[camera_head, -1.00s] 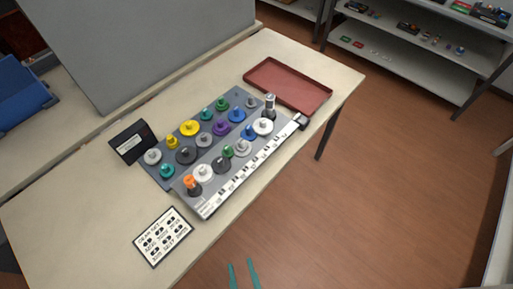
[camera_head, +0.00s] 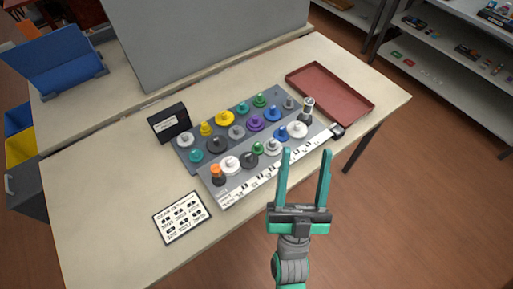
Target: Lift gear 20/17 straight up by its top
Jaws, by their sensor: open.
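Several gears in different colours stand on a grey board (camera_head: 222,97) on the table. They include a yellow gear (camera_head: 225,118), a purple gear (camera_head: 255,122), a blue gear (camera_head: 272,113) and a white gear (camera_head: 298,129). Their markings are too small to read, so I cannot tell which one is gear 20/17. My gripper (camera_head: 306,153) is open and empty, its two teal fingers pointing away toward the table. It shows in front of the table's near edge, to the right of the board's labelled front strip.
A red tray (camera_head: 369,110) lies at the table's right end. A printed card (camera_head: 182,217) lies at the front left, and a black sign (camera_head: 169,123) stands left of the board. A grey panel (camera_head: 220,40) rises behind.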

